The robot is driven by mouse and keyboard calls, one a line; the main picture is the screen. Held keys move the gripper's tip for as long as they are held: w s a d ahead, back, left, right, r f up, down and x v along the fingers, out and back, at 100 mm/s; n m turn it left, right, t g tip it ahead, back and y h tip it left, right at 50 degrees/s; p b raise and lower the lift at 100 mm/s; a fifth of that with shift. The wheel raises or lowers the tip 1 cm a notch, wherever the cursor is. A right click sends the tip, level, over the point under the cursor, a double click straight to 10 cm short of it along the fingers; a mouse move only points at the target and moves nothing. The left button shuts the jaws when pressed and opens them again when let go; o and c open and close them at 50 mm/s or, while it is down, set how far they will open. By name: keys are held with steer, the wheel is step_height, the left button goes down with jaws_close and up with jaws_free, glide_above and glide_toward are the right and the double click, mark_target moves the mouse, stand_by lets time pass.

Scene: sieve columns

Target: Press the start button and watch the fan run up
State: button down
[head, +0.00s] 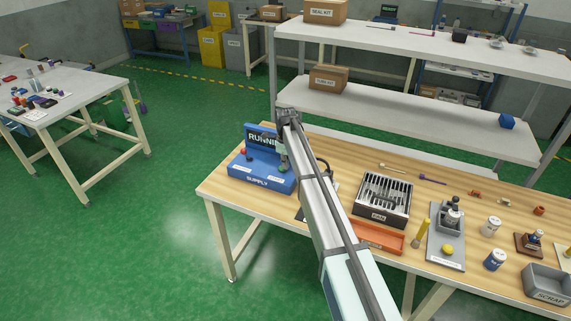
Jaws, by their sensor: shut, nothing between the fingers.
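A blue supply unit (262,181) stands at the left end of the wooden workbench. Its dark screen (258,139) shows letters reading "RUNNIN", with the rest hidden by my arm. A red button (243,152) shows on the unit's left side. My gripper (284,167) points down over the right part of the unit, shut and empty. It hides what lies under it, so I cannot tell whether it touches a button. The fan (383,196), a dark box with a slatted grey top and a "FAN" label, stands right of my arm. Whether it is turning cannot be told.
An orange tray (378,238) lies in front of the fan. To the right stand a yellow-handled tool (421,232), a grey fixture plate (446,258), jars and a grey scrap bin (547,287). A white shelf (400,105) rises behind the bench. Green floor is free at left.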

steer(key=shift+s+d+f, duration=0.1)
steer(key=shift+s+f, duration=0.15)
steer(key=shift+f, duration=0.35)
steer(key=shift+w+r+p, duration=0.1)
steer(key=shift+r+p, duration=0.2)
steer(key=shift+r, duration=0.3)
step_height(320, 180, up, 14)
steer(key=b, duration=0.2)
steer(key=shift+w, duration=0.1)
